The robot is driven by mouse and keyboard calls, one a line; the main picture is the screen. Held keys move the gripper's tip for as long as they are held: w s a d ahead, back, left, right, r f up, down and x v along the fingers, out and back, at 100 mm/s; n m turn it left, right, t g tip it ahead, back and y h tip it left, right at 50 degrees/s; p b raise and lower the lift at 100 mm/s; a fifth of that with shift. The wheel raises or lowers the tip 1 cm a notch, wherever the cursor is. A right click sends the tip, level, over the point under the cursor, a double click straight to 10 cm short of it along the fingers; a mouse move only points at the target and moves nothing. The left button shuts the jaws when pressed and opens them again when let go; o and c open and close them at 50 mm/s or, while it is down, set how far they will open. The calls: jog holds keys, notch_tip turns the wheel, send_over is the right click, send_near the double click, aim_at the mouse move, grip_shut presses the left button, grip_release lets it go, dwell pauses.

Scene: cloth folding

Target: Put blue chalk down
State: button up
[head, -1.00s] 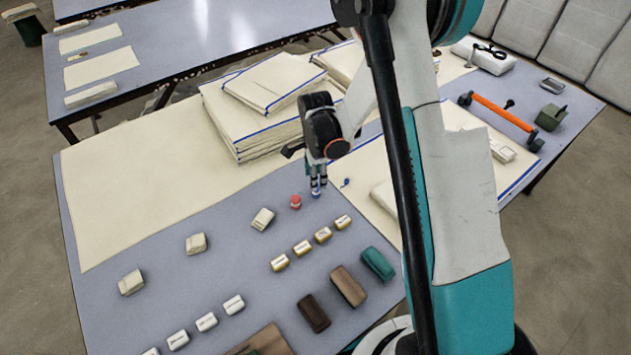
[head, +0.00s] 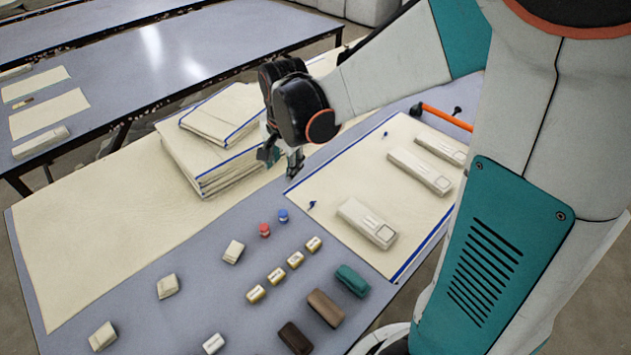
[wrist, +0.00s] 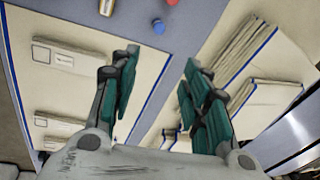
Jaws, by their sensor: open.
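The blue chalk (head: 283,215) stands on the grey table top, just right of the red chalk (head: 265,230). In the wrist view the blue chalk (wrist: 158,26) lies beyond my fingertips, apart from them, with the red chalk (wrist: 172,2) at the top edge. My gripper (head: 282,160) is raised above the table, behind the blue chalk and near the folded cloth stack. In the wrist view my gripper (wrist: 160,62) has its teal fingers spread wide with nothing between them.
A stack of folded cream cloths (head: 205,165) stands left of my gripper. A cream cloth with blue edges (head: 345,185) lies to the right, bearing several pale blocks (head: 367,222). Several small labelled blocks (head: 276,276) and brown and green blocks (head: 325,307) sit at the front.

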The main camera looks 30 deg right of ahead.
jog(key=s+r+n+t, duration=0.2)
jog(key=s+r+n, duration=0.3)
jog(key=s, duration=0.3)
jog(key=s+r+n+t, duration=0.2)
jog(key=s+r+n, duration=0.3)
jog(key=s+n, duration=0.2)
jog(key=shift+s+t, duration=0.4)
jog(key=shift+s, duration=0.85)
